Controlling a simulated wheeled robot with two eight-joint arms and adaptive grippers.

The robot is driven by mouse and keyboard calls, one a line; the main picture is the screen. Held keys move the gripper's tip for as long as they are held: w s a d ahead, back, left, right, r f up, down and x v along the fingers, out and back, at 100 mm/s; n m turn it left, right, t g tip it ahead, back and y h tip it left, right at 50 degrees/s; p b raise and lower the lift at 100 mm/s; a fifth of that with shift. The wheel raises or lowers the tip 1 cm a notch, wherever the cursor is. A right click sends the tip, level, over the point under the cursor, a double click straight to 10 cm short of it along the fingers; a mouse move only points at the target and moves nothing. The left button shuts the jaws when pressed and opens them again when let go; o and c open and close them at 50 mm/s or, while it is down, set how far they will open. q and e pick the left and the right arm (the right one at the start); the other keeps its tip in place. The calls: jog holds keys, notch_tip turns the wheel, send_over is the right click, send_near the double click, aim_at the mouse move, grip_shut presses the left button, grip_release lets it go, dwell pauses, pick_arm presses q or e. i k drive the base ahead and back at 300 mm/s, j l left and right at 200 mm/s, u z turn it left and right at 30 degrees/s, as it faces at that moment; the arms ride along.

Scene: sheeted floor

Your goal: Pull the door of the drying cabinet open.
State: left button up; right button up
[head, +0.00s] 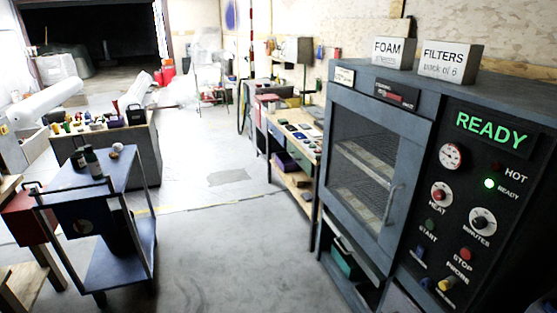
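The drying cabinet (345,104) stands at the right, a grey box with its front turned toward the left of the picture. Its door (340,200) has a dark mesh window with shelves faintly visible behind it, and it looks shut. The door's handle (390,204) is a vertical light bar at the right side of the door. The control panel (485,140) to the right of the door shows a green READY sign and a lit green lamp. Neither of my grippers is in view.
Boxes marked FOAM (391,53) and FILTERS (450,61) stand on the cabinet. A blue cart (105,180) with bottles stands at the left. A workbench (292,150) lies beyond the cabinet. The grey floor (235,250) between cart and cabinet is clear.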

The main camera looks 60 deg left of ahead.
aim_at(418, 131)
jog(key=u, duration=1.6)
